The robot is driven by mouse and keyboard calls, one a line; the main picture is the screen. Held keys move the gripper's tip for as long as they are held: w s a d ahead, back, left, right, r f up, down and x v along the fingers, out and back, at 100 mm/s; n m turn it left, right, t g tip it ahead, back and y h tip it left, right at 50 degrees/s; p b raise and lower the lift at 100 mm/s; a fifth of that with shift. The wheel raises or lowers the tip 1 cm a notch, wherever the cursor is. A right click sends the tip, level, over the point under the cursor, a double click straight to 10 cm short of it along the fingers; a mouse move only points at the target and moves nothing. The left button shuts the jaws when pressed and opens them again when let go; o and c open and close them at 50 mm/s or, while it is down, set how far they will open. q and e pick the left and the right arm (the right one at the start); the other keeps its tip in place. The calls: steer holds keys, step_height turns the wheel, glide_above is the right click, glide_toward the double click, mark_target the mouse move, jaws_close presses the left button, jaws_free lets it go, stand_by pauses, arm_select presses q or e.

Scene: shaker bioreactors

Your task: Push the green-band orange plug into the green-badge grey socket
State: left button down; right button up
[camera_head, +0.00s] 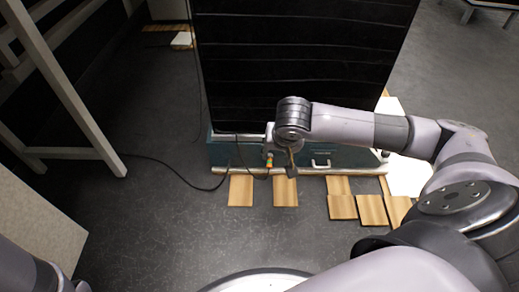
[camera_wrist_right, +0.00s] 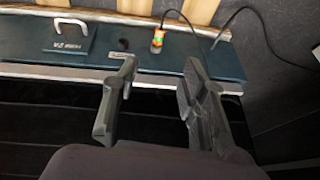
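The orange plug (camera_wrist_right: 157,41) with a green band stands against the teal front panel (camera_wrist_right: 220,68) of the black-topped machine, its dark cable running off from the end away from my gripper. The plug also shows in the head view (camera_head: 269,161). I cannot tell whether it is seated in anything. A small dark round opening (camera_wrist_right: 123,44) is beside the plug in the wrist view; no green badge can be made out, so I cannot say which socket it is. My right gripper (camera_wrist_right: 157,82) is open and empty, its fingers apart and short of the plug. It also shows in the head view (camera_head: 291,164).
A white handle (camera_head: 320,162) sits on the panel right of my gripper. Several wooden tiles (camera_head: 241,190) lie on the floor before the machine. A loose black cable (camera_head: 165,164) runs across the floor.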

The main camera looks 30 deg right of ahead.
mark_target(270, 166)
steer(key=b+x, duration=0.9)
steer(key=x, duration=0.6)
steer(key=shift+f+b, duration=0.4)
steer(key=shift+w+d+f+b, duration=0.15)
steer(key=shift+w+f+b, duration=0.3)
steer(key=shift+f, duration=0.15)
steer(key=shift+c, duration=0.4)
jaws_close()
steer(key=shift+s, duration=0.2)
